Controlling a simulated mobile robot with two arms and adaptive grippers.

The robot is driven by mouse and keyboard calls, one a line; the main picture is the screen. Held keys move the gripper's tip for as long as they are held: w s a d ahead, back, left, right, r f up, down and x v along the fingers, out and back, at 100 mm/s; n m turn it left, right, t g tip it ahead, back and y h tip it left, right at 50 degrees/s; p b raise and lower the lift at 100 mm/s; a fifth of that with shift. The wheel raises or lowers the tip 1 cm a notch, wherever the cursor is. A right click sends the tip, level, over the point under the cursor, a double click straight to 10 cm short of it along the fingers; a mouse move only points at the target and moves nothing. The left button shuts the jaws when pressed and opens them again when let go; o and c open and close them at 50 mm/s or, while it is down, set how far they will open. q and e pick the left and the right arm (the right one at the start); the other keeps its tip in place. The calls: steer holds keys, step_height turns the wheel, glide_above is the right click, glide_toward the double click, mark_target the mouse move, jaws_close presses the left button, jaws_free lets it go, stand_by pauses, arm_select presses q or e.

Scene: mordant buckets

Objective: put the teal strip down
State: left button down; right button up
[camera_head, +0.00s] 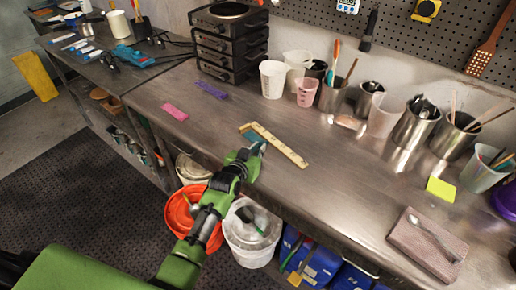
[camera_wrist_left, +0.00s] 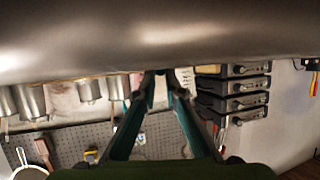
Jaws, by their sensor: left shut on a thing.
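My left gripper (camera_head: 256,150) reaches in over the front edge of the steel bench (camera_head: 345,190), low over the top. It is shut on the teal strip (camera_head: 252,137), which shows partly at the fingertips beside a cream ruler (camera_head: 279,145). The fingers hide part of the strip, and I cannot tell whether it touches the bench. In the left wrist view the two fingers (camera_wrist_left: 161,76) converge near the bench surface; the strip is hard to make out there. My right gripper is not in view.
A pink strip (camera_head: 175,112) and a purple strip (camera_head: 211,90) lie to the left on the bench. Cups and steel pots (camera_head: 416,127) line the back. An orange bucket (camera_head: 184,213) and a white bucket (camera_head: 252,240) stand below the front edge.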

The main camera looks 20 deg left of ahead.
arm_select(q)
steer(key=c, duration=2.1)
jaws_free()
steer(key=shift+r, duration=0.15)
steer(key=v, duration=1.1)
steer(key=shift+s+a+r+b, duration=0.1)
steer(key=shift+s+r+b, duration=0.15)
steer(key=shift+s, duration=0.2)
steer(key=shift+f, duration=0.1)
